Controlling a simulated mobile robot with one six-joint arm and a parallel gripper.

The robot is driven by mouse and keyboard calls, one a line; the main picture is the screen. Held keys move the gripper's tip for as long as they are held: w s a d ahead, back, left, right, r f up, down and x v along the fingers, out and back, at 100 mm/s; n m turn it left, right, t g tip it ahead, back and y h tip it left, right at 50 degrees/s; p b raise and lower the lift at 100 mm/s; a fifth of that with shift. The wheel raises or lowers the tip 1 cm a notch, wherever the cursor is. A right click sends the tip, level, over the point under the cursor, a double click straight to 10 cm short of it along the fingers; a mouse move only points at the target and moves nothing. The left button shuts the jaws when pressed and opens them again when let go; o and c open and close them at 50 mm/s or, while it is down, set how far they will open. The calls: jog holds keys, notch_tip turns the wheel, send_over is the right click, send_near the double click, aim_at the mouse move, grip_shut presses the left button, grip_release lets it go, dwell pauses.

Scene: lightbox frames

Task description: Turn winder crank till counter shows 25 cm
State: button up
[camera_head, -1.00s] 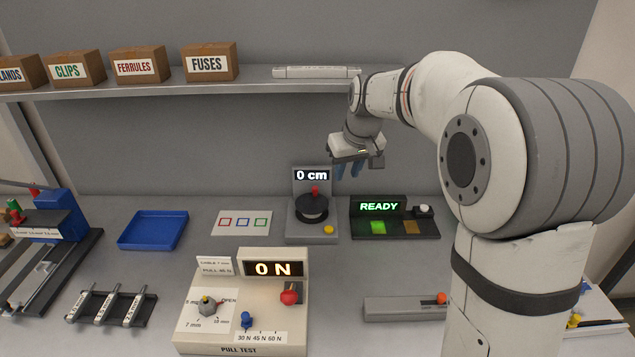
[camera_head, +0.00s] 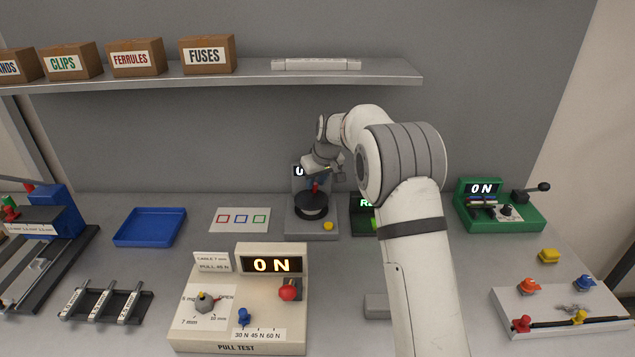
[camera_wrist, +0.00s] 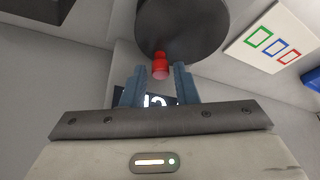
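The winder (camera_head: 300,228) stands at the back middle of the bench, a grey unit with a black round drum (camera_head: 311,206) and a red crank knob (camera_head: 315,187). Its counter (camera_head: 298,171) is mostly hidden behind my gripper, so I cannot read it. My gripper (camera_head: 318,180) is above the winder, close to the knob. In the wrist view, the blue fingers of my gripper (camera_wrist: 158,80) are apart, with the red knob (camera_wrist: 160,66) between or just beyond their tips. A clear gap shows on both sides of the knob.
The pull tester (camera_head: 240,310) stands in front. A blue tray (camera_head: 150,227) and a card with coloured squares (camera_head: 240,220) lie to the left. The READY unit (camera_head: 362,222) is partly hidden behind my arm. A shelf (camera_head: 240,75) with labelled boxes runs above.

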jog(key=shift+w+a+f, duration=0.1)
jog(key=shift+w+f, duration=0.1)
jog(key=shift+f, duration=0.4)
grip_shut()
jog(key=shift+d, duration=0.35)
jog(key=shift+a+r, duration=0.1)
jog(key=shift+a, duration=0.2)
jog(key=shift+m, duration=0.3)
